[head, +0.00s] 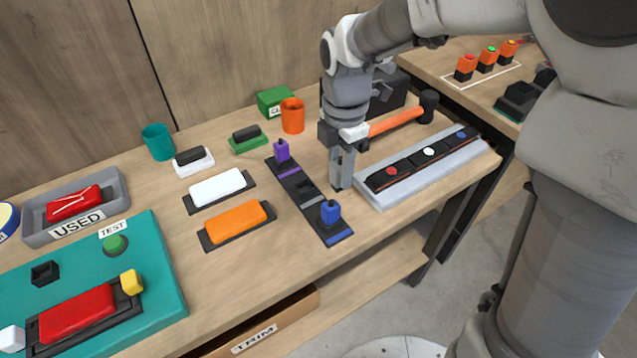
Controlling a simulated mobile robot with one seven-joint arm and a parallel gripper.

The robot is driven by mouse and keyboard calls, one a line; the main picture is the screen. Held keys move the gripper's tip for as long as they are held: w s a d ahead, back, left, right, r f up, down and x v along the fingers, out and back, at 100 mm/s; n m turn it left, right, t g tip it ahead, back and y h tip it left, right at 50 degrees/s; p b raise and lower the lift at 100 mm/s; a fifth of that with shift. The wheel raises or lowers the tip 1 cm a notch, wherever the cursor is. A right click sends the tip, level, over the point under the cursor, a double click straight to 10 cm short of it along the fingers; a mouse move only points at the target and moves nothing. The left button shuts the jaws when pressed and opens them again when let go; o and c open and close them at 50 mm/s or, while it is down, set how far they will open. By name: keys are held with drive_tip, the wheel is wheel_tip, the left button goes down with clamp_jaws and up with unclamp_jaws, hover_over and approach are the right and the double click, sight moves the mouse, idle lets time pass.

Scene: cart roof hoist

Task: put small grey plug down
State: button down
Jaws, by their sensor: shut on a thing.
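My gripper (342,182) points down just right of the black plug rack (322,218), close to the table and beside the grey tray. It is shut on the small grey plug, which the fingers mostly hide; I cannot tell whether it touches the table. The rack holds a purple plug (282,151) at its far end and a blue plug (330,212) at its near end. Its middle socket (305,188), by a grey band (313,201), is empty.
The grey tray (374,199) with a black button bar (412,166) lies right of my gripper, with a hammer (397,122) behind. White (218,187) and orange (236,222) blocks lie left of the rack. An orange cup (292,115) stands at the back. The near table edge is close.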

drive_tip(key=shift+w+d+f, duration=0.1)
drive_tip(key=shift+w+d, duration=0.05)
drive_tip(key=shift+d, duration=0.2)
drive_tip(key=shift+w+a+f, duration=0.15)
drive_tip(key=shift+w+a, duration=0.05)
drive_tip(key=w+a+f, duration=0.4)
drive_tip(key=w+a, duration=0.1)
drive_tip(key=w+a+f, duration=0.2)
drive_tip(key=a, duration=0.1)
drive_tip(key=shift+w+a+f, duration=0.1)
drive_tip(key=shift+w+f, duration=0.1)
drive_tip(key=shift+f, duration=0.15)
drive_tip(key=shift+f+b, duration=0.3)
drive_tip(key=shift+f, duration=1.65)
drive_tip(key=shift+f, duration=0.15)
drive_tip(key=c, duration=0.6)
unclamp_jaws()
